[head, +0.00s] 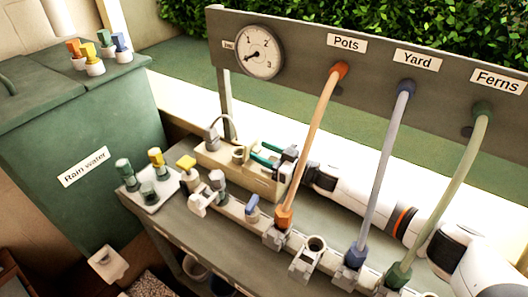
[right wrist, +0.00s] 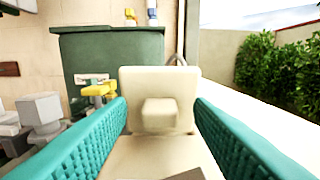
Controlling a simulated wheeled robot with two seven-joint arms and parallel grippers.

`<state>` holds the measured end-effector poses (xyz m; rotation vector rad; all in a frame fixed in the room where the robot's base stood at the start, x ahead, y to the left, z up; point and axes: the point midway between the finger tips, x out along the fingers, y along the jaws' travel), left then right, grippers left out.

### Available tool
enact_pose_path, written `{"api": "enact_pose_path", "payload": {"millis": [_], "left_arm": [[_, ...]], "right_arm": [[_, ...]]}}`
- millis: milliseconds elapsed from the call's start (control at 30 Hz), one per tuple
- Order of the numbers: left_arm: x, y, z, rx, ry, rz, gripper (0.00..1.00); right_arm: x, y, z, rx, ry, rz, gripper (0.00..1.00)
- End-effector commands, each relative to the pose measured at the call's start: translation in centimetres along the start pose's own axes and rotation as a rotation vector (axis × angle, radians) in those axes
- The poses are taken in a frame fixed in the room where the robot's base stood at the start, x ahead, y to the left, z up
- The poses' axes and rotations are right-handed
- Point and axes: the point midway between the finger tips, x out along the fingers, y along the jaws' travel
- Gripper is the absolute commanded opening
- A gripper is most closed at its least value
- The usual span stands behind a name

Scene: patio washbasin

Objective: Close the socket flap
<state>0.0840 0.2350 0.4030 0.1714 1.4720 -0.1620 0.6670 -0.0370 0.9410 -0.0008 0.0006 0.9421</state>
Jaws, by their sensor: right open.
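The socket is a beige box (head: 262,183) on the grey bench, left of my right gripper in the head view. In the right wrist view a beige panel with a raised square block, which looks like the socket flap (right wrist: 187,83), stands up facing the camera. My right gripper (head: 261,154) is open, with its two teal fingers apart over the box. In the right wrist view the fingers (right wrist: 160,125) lie to either side, nearer than the panel. Nothing is between them in their grip. My left gripper is not in view.
A grey rail with hoses from Pots (head: 318,140), Yard (head: 382,165) and Ferns (head: 450,195) runs along the bench. A white tray with taps (head: 160,202) stands left of the box. The green rain water bin (head: 95,130) is farther left.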

Motion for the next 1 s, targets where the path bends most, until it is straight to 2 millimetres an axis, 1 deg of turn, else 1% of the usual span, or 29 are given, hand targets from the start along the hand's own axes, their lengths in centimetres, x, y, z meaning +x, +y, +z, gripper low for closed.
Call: {"api": "enact_pose_path", "payload": {"millis": [100,300,367,600,833,1000], "left_arm": [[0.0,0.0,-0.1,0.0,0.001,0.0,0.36],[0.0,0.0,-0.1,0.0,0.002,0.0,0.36],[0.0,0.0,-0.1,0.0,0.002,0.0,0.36],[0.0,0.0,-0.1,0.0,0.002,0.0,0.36],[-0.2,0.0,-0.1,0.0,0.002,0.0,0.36],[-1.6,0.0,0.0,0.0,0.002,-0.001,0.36]], "right_arm": [[0.3,0.0,0.1,0.0,-0.001,0.001,0.47],[0.3,0.0,0.0,0.0,-0.001,0.001,0.47],[0.3,0.0,0.0,0.0,-0.001,0.001,0.39],[0.3,0.0,0.0,0.0,0.0,0.0,0.0],[0.3,0.0,0.1,0.0,0.003,0.0,0.0],[0.4,0.0,0.7,0.0,0.033,0.0,0.0]]}}
